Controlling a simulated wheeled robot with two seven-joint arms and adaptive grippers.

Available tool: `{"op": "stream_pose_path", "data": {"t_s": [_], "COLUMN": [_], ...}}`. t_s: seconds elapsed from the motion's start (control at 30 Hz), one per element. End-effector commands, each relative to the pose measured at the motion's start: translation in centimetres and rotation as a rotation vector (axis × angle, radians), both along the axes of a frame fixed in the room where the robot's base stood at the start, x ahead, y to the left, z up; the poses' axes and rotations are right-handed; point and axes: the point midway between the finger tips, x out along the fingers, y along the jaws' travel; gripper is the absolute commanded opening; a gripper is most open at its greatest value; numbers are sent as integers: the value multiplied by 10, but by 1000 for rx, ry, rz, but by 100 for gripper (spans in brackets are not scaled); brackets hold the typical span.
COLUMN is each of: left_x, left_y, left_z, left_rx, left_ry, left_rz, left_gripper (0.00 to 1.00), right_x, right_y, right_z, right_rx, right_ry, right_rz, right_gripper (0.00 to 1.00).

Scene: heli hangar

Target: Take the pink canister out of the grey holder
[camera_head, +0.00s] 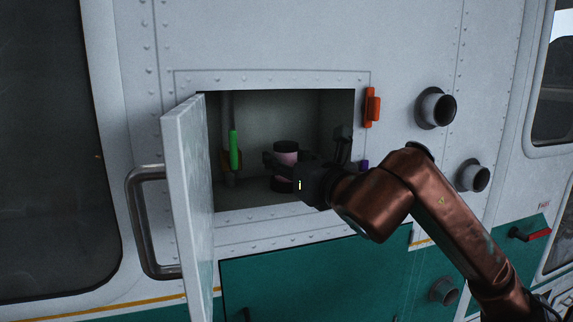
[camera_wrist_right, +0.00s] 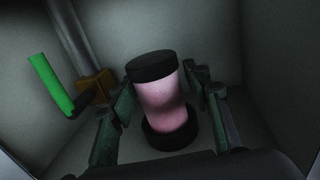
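The pink canister (camera_head: 287,157) stands inside the open wall compartment; it has a black top and a black lower end. It also shows in the middle of the right wrist view (camera_wrist_right: 165,100), looking slightly tilted there. My right gripper (camera_head: 288,163) reaches into the compartment. Its fingers are spread, one on each side of the canister, with narrow gaps seen in the right wrist view (camera_wrist_right: 162,92). I cannot make out a separate grey holder; the dark ring (camera_wrist_right: 172,135) at the canister's foot may be part of either. My left gripper is not in view.
A green handle (camera_head: 234,150) on an orange-brown mount (camera_wrist_right: 95,85) stands left of the canister, by a grey pipe (camera_wrist_right: 68,35). The open door (camera_head: 190,190) hangs at the left. An orange latch (camera_head: 372,107) is on the right frame. The compartment walls are close around my arm.

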Motion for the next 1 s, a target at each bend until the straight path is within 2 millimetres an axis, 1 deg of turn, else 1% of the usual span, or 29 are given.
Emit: {"op": "stream_pose_path", "data": {"t_s": [0.03, 0.2, 0.53, 0.83, 1.0], "left_x": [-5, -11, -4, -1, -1], "left_y": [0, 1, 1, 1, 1], "left_z": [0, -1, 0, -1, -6], "left_rx": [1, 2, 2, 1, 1], "left_ry": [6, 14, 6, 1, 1], "left_rz": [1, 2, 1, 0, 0], "left_gripper": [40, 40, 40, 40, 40], "right_x": [0, 0, 0, 0, -1], "right_y": [0, 0, 0, 0, 0], "right_z": [0, 0, 0, 2, 13], "right_rx": [0, 0, 0, 0, 2], "right_ry": [0, 0, 0, -1, -1], "right_rz": [0, 0, 0, 0, 1], "right_gripper": [40, 28, 6, 5, 5]}}
